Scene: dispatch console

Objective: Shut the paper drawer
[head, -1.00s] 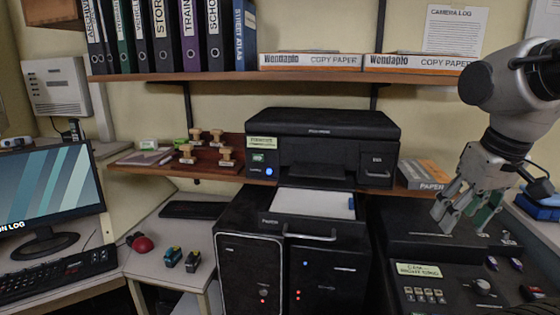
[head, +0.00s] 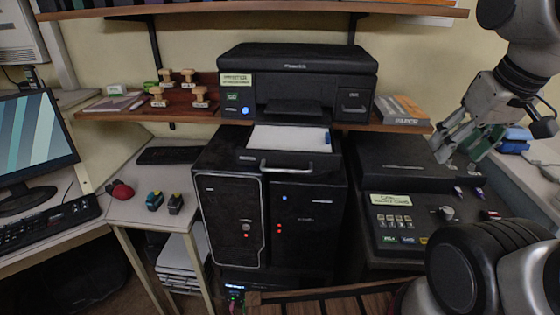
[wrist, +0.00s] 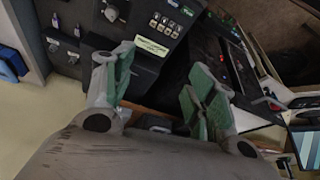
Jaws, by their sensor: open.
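The paper drawer (head: 289,167) stands out from beneath the black printer (head: 297,75). White paper (head: 288,138) lies in it, and a light bar handle crosses its front. My gripper (head: 455,147) is open and empty, to the right of the drawer and apart from it, over the black control console (head: 400,218). In the wrist view my gripper's green-padded fingers (wrist: 160,78) are spread with nothing between them. I cannot clearly make out the drawer in the wrist view.
Black cabinet units (head: 300,225) stand below the drawer. A paper box (head: 402,111) lies on the shelf right of the printer. Stamps (head: 180,88) stand left of it. A desk with a monitor (head: 32,140) is at the left. The space before the drawer handle looks clear.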

